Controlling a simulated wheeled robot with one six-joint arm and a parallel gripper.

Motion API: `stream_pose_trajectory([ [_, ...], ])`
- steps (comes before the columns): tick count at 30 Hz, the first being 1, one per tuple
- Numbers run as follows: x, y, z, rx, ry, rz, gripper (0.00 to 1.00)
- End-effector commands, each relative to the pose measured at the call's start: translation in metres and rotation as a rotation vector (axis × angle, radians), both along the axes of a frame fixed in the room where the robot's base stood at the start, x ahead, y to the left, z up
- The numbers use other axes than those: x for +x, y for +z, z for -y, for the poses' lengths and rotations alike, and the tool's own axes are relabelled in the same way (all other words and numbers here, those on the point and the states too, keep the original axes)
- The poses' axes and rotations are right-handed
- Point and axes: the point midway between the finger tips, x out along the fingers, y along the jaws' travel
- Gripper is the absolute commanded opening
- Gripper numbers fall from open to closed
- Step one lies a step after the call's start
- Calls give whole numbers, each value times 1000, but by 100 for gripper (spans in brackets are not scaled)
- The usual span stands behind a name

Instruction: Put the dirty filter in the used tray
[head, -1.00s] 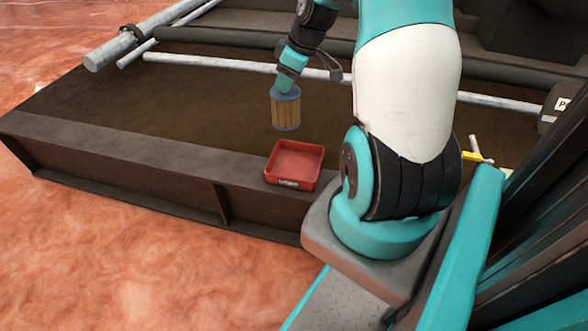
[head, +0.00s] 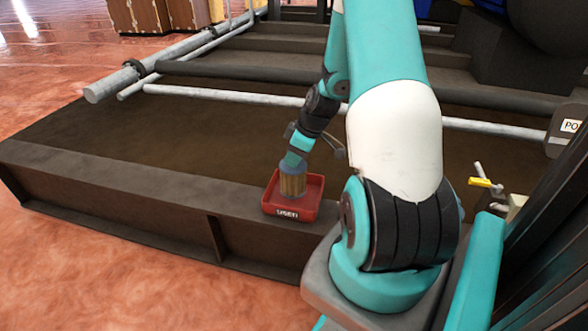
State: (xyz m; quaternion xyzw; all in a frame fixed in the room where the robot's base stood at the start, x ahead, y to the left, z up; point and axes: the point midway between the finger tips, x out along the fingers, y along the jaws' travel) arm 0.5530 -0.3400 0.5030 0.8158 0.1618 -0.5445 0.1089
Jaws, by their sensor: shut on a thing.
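The dirty filter (head: 292,184) is a brown pleated cylinder with a blue-grey top rim. It is upright and appears within the walls of the used tray. My gripper (head: 293,166) is shut on the filter's top from above, and its fingertips are hard to make out. The used tray (head: 291,214) is a red, shallow square tray with a dark "USED" label on its front wall. It stands on the dark ledge. I cannot tell whether the filter's bottom touches the tray floor.
The dark ledge (head: 120,175) runs along the front of a sunken brown bed. A grey pipe (head: 230,96) crosses behind the tray. A yellow-handled valve (head: 482,182) is at the right, beside my arm. The bed left of the tray is clear.

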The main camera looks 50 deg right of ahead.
Motion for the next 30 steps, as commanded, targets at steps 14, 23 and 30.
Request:
stream_pose_trajectory([
  [14, 0, -34, 0, 1, 0, 0, 0],
  [23, 0, -37, 0, 1, -1, -1, 56],
  [30, 0, -33, 0, 0, 0, -1, 56],
])
